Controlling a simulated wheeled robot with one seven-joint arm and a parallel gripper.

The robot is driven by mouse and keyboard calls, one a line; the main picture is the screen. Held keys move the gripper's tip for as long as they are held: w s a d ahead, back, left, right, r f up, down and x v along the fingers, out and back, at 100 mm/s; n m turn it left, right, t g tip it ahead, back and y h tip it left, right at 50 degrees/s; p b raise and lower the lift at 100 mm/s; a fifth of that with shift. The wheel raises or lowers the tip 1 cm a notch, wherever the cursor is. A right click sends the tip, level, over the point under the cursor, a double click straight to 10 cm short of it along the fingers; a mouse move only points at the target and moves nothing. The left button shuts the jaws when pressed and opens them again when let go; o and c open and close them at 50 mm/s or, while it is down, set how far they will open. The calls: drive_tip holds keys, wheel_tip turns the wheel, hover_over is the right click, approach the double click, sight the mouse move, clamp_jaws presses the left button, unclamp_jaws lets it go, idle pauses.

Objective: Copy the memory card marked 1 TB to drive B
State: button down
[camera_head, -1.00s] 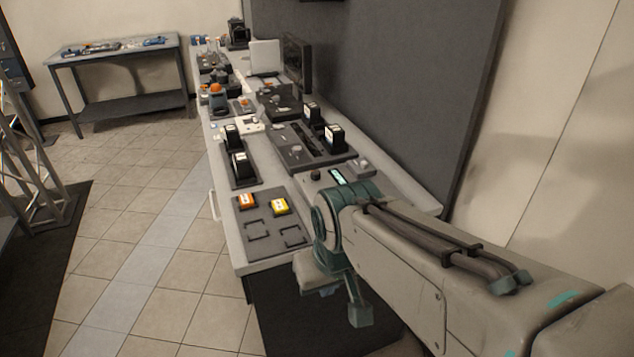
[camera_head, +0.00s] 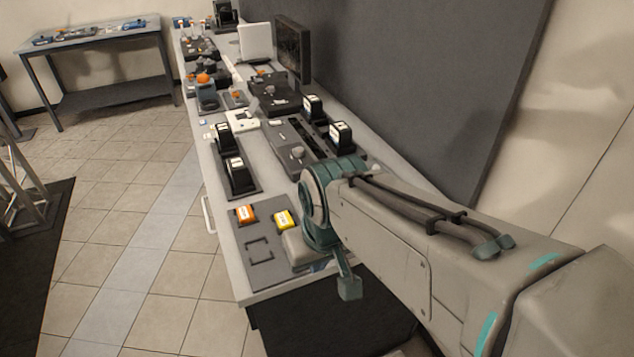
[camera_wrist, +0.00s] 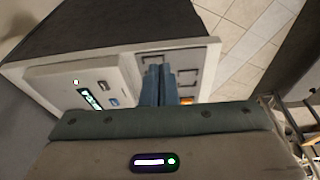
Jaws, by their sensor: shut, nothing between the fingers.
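An orange memory card (camera_head: 246,213) and a yellow memory card (camera_head: 284,220) lie in the far row of a dark tray (camera_head: 238,250) at the table's near end. Their labels are too small to read, so I cannot tell which is 1 TB. Black blocks, possibly drives, stand upright in a left holder (camera_head: 240,190) and in a grey unit (camera_head: 290,155); which is B is not legible. My gripper (camera_wrist: 160,75) is shut and empty, pointing down over the tray in the wrist view. In the head view my arm hides its fingertips and the tray's near right corner.
A panel with a lit green display (camera_wrist: 90,97) shows in the wrist view. A side table (camera_head: 95,35) stands far left. The tiled floor left of the table is open.

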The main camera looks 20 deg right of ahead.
drive_tip(key=w+d+r+m+t+y+p, duration=0.1)
drive_tip(key=w+m+y+p, duration=0.1)
drive_tip(key=w+m, duration=0.55)
drive_tip(key=w+d+m+t+y+p, duration=0.1)
drive_tip(key=w+m+t+y+p, duration=0.15)
drive_tip(key=w+m, duration=0.45)
drive_tip(key=w+d+f+m+t+h, duration=0.2)
drive_tip(key=w+d+f+m, duration=0.1)
drive_tip(key=w+d+m, duration=0.7)
drive_tip(key=d+p, duration=0.1)
drive_tip(key=d, duration=0.3)
drive_tip(key=shift+d+f, duration=0.2)
drive_tip(key=shift+f, duration=0.1)
drive_tip(key=shift+t+h, duration=0.25)
wheel_tip(320, 180, down, 7)
drive_tip(key=b, duration=0.6)
drive_tip(key=shift+f, duration=0.15)
drive_tip(key=shift+f+b, duration=0.75)
drive_tip(key=shift+b, duration=0.2)
